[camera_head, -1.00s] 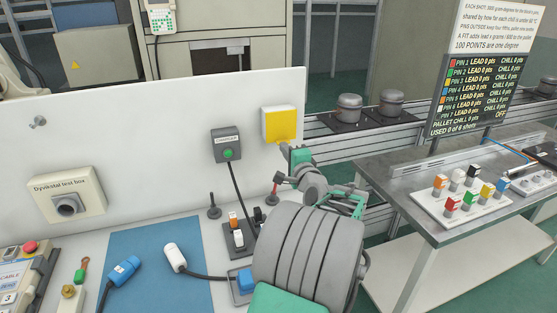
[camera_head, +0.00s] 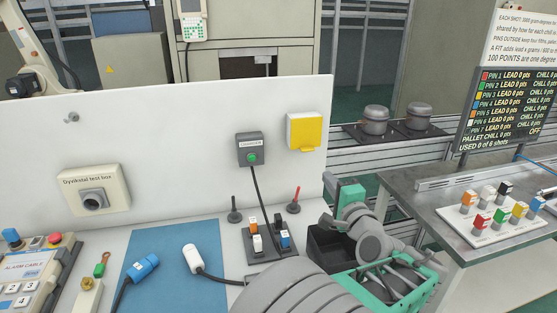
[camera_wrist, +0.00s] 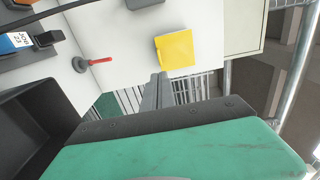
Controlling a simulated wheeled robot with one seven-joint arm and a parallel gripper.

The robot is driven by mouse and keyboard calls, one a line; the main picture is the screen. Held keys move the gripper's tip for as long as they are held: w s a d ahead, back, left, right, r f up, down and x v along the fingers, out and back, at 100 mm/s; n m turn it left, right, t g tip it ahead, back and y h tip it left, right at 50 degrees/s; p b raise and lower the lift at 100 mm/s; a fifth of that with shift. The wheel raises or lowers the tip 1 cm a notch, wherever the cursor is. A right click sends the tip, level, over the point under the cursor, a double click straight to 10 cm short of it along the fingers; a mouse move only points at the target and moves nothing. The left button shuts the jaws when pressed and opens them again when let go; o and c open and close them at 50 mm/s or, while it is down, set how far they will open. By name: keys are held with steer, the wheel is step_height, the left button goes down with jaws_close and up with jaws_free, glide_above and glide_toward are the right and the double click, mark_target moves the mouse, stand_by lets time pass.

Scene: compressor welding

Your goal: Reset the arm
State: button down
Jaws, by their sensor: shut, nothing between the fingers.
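My arm crosses the bottom right of the head view, with its grey links and green parts over the right end of the white bench. My gripper shows in the wrist view (camera_wrist: 163,78); its thin grey fingers are together and hold nothing. The fingers point toward the barred opening just below the yellow box (camera_wrist: 175,50). In the head view, the fingertips cannot be made out clearly among the arm parts. A black open bin (camera_head: 325,245) stands close beside my arm, partly hidden by it. It also shows at the lower left of the wrist view (camera_wrist: 35,125).
A white upright panel (camera_head: 180,140) backs the bench, with the yellow box (camera_head: 304,131) and a grey button box (camera_head: 250,149) on it. A red lever (camera_head: 295,200) stands near my arm. A metal table (camera_head: 450,225) with coloured pins is on the right.

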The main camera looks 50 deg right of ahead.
steer(key=w+a+f+n+g+y, duration=0.1)
steer(key=w+a+f+n+y, duration=0.25)
steer(key=w+a, duration=0.2)
steer(key=w+a+f+n+g+y+p, duration=0.1)
steer(key=w+a+f+n+y, duration=0.1)
steer(key=w+a+n, duration=0.4)
steer(key=w+a+f+n+g+y, duration=0.1)
steer(key=w+a+f+n+y, duration=0.2)
steer(key=a, duration=0.5)
steer(key=s+a+f+n+g+y+p, duration=0.1)
steer(key=a+f+n+g, duration=0.15)
steer(key=a, duration=0.55)
steer(key=s+a+f+n+g+y, duration=0.1)
steer(key=a+f+n+g, duration=0.2)
steer(key=a, duration=0.4)
steer(key=s+a+n+g, duration=0.3)
steer(key=s+a+n, duration=0.3)
steer(key=s+a, duration=0.1)
steer(key=shift+s+a+n+h, duration=0.35)
steer(key=shift+s+a+n, duration=0.05)
